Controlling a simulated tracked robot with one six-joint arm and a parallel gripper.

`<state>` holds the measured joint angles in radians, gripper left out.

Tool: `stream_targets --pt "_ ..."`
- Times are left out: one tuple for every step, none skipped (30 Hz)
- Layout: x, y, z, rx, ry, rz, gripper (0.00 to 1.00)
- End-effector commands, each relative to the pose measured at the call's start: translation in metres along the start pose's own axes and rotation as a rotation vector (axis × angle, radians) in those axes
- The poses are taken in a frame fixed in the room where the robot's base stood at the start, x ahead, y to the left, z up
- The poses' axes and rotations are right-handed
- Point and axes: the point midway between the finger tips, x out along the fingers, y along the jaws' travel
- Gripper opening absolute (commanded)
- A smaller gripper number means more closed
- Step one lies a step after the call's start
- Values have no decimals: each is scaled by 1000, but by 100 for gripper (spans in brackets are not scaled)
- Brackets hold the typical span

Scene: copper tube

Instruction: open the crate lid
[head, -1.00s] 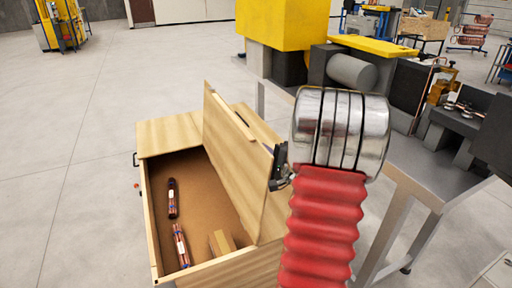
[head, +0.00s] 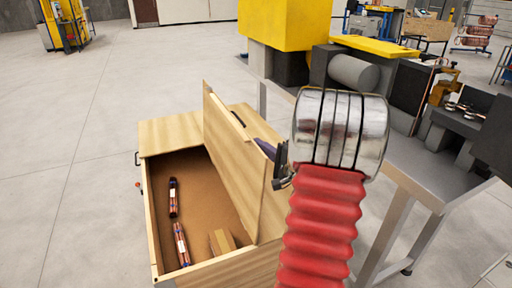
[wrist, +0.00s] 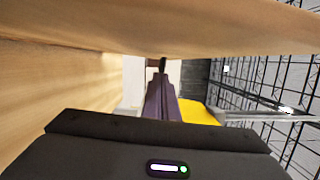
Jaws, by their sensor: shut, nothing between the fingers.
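The wooden crate (head: 152,225) stands open on the floor in the head view. Its lid (head: 232,165) is raised, standing steeply between the open compartment and my arm. A dark handle (head: 238,118) shows near the lid's upper edge. My gripper (head: 263,147) is shut and empty at the right side of the lid, near its edge; I cannot tell if it touches. In the wrist view, the shut purple fingers (wrist: 161,98) point ahead, with pale wood (wrist: 160,28) close above and more wood (wrist: 45,80) at the left.
Inside the crate lie two dark-and-copper bundles (head: 173,197) (head: 181,245) and a small cardboard piece (head: 222,241). A metal table (head: 405,180) and machine (head: 350,70) stand to the right. The floor at the left is clear.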

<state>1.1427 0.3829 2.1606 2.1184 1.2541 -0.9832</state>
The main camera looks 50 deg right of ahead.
Motion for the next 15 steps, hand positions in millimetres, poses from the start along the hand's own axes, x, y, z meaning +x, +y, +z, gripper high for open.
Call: stream_targets --pt "-1 0 -6 0 0 0 0" --pt "-1 0 -10 0 -1 0 0" --pt "-2 1 -14 0 0 0 0" --pt "-7 0 -14 1 2 0 0" --pt "-11 0 -14 1 3 -1 0" --pt "-16 0 -14 0 3 0 0" --pt "-21 0 -14 0 3 0 0" --pt "-25 0 -14 0 4 0 0" --pt "-29 0 -14 1 3 0 0" --pt "-33 0 -14 1 3 -1 0" --pt "-37 0 -14 1 2 0 0" --pt "-43 0 -13 0 1 0 0" --pt "-47 0 -13 0 1 0 0" --pt "-52 0 -13 0 1 0 0" --pt "-58 0 -13 0 0 0 0"
